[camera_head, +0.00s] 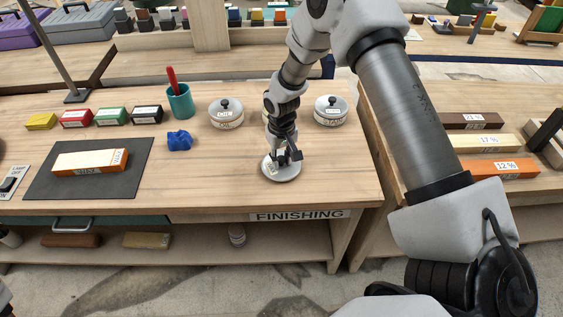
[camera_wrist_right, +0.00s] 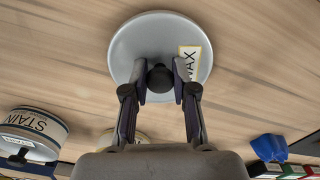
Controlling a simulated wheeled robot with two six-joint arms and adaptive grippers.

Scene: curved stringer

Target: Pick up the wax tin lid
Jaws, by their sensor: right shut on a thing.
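The wax tin lid (camera_head: 284,176) is a round grey disc with a black knob and a label, near the front edge of the finishing bench. The label reads WAX in the right wrist view, where the lid (camera_wrist_right: 135,45) fills the top middle. My right gripper (camera_head: 285,157) points down at the lid from above. Its two fingers (camera_wrist_right: 159,88) are shut on the black knob, one on each side. I cannot tell whether the lid touches the bench. Another tin, mostly hidden, stands behind my right arm. My left gripper is not in view.
Two lidded tins, one at left (camera_head: 226,118) and the stain tin (camera_head: 330,115) at right, stand behind the lid. A blue cloth (camera_head: 179,140), a teal cup (camera_head: 180,103) and a dark mat (camera_head: 40,184) with a block lie left. Bench space beside the lid is bare.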

